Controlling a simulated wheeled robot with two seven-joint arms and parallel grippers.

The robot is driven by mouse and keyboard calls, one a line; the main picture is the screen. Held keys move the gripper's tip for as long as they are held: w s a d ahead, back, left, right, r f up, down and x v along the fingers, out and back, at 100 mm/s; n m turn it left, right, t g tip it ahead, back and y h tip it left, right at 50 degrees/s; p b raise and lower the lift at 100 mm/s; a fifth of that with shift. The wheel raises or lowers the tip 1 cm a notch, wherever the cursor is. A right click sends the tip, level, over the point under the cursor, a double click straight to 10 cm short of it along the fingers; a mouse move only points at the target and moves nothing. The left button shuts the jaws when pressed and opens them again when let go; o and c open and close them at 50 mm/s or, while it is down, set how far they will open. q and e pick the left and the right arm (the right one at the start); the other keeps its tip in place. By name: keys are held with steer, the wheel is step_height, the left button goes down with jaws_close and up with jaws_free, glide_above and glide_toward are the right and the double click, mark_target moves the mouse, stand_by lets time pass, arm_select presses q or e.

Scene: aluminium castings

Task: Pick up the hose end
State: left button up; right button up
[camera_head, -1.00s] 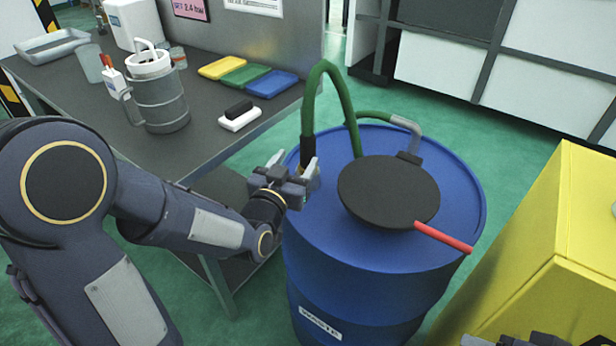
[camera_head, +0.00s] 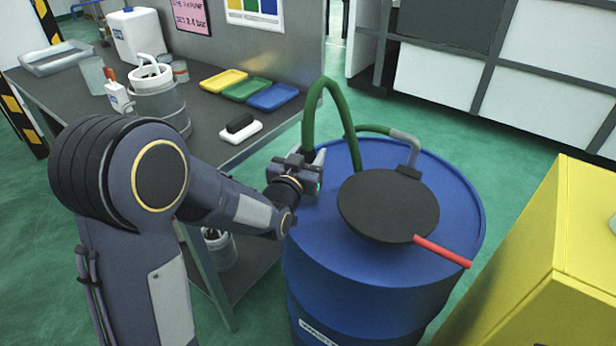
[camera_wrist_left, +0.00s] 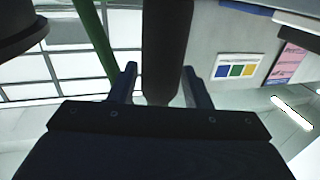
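The green hose (camera_head: 346,106) arches up from the blue waste drum (camera_head: 330,265), and its free end hangs over the drum's left side. In the head view my left gripper (camera_head: 307,162) is at this hanging end and hides its lower tip. In the left wrist view the dark hose end (camera_wrist_left: 167,45) stands between my two spread fingers (camera_wrist_left: 160,84). A gap shows at the left finger, and the right finger looks close to the hose end or overlaps it. My right gripper is not visible.
A black round lid (camera_head: 385,205) with a red handle (camera_head: 443,251) is on the drum. A yellow cabinet (camera_head: 560,250) stands at right. The workbench (camera_head: 205,105) at left carries trays (camera_head: 272,97), a brush (camera_head: 240,130) and a metal jug (camera_head: 172,103). My arm passes close to its edge.

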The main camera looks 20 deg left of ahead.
arm_select(q)
steer(key=shift+r, duration=0.1)
jaws_close()
